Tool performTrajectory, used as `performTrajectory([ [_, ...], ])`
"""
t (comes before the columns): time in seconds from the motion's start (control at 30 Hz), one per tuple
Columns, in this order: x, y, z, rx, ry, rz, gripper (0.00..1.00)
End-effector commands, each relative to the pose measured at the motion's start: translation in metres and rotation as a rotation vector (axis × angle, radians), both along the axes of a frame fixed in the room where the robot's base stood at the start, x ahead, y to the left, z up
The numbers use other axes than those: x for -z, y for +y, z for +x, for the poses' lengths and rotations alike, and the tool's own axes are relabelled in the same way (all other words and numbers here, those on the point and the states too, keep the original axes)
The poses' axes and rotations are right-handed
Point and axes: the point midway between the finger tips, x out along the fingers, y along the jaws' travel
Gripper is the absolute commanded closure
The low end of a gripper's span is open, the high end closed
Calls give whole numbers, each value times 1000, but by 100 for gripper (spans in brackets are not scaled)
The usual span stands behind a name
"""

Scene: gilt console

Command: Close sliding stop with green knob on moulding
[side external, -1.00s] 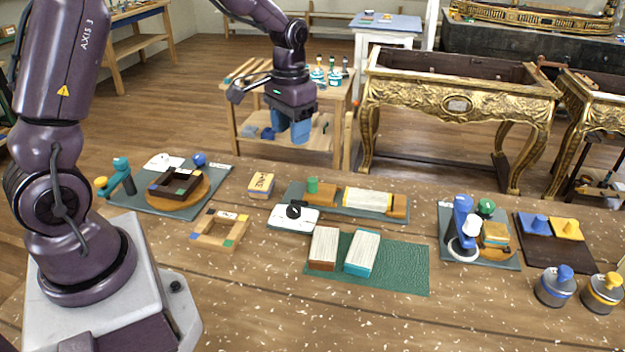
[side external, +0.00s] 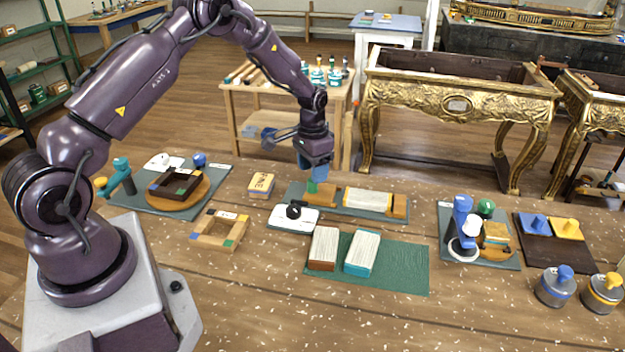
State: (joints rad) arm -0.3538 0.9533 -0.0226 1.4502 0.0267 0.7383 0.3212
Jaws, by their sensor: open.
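The green knob (side external: 312,187) stands on the sliding stop at the left end of the moulding fixture. Part of the stop's wooden block (side external: 327,196) shows just right of the knob. The pale moulding (side external: 368,199) lies along the fixture's grey-green base (side external: 291,192), with a gap between it and the stop. A fixed wooden block (side external: 398,206) is at its right end. My gripper (side external: 314,181) points down with its blue fingers directly over and around the knob's top. It is open; whether a finger touches the knob cannot be told.
A white pad with a black knob (side external: 293,211) sits just in front of the fixture. Two blocks (side external: 342,252) lie on a green mat (side external: 405,270) nearer the front. A small yellow block stack (side external: 261,185) and a wooden frame (side external: 220,229) are to the left.

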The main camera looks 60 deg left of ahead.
Motion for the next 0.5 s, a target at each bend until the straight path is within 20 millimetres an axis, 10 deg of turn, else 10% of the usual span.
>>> performTrajectory([
  [0.5, 36, 0, 0, 0, 0, 1, 48],
])
